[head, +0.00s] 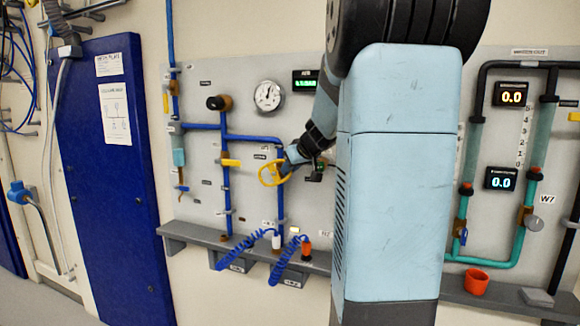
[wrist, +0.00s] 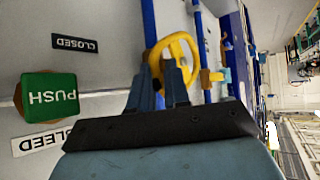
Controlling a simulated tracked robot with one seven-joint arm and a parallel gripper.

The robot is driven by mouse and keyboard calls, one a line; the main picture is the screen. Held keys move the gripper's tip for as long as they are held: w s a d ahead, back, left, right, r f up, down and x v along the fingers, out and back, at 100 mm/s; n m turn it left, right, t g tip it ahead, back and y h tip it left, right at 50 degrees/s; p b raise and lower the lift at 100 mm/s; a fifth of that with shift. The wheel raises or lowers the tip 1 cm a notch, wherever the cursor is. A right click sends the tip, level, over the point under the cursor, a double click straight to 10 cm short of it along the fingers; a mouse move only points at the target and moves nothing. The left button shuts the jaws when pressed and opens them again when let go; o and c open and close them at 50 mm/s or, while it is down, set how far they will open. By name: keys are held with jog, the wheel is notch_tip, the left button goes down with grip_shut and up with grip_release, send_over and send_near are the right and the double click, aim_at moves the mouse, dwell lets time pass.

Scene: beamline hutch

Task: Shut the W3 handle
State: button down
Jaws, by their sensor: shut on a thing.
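A yellow round handwheel (head: 264,176) sits on a blue pipe in the middle of the grey wall panel. My gripper (head: 289,163) reaches it from the right and is shut on its rim. In the wrist view the yellow handwheel (wrist: 181,37) shows between and beyond the fingertips of my gripper (wrist: 168,72). I cannot read a W3 tag at this wheel. My fingers hide part of the rim.
A yellow lever (head: 230,162) is on the pipe left of the wheel. A green PUSH button (wrist: 49,98) is beside my gripper in the wrist view, near a CLOSED label (wrist: 75,43). A shelf (head: 205,240) with coiled blue hoses (head: 245,247) runs below.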

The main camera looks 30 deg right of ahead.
jog(key=shift+s+d+f+t, duration=0.15)
jog(key=shift+d+f+t, duration=0.05)
jog(key=shift+d+t, duration=0.25)
dwell(0.4)
jog(key=c, duration=1.4)
grip_release()
jog(key=shift+d, duration=0.1)
jog(key=shift+o, duration=1.1)
jog(key=shift+a+f, duration=0.1)
jog(key=shift+a, duration=0.1)
jog(key=v, duration=1.3)
jog(key=shift+s+d+r, duration=0.2)
jog(key=shift+s+r, duration=0.05)
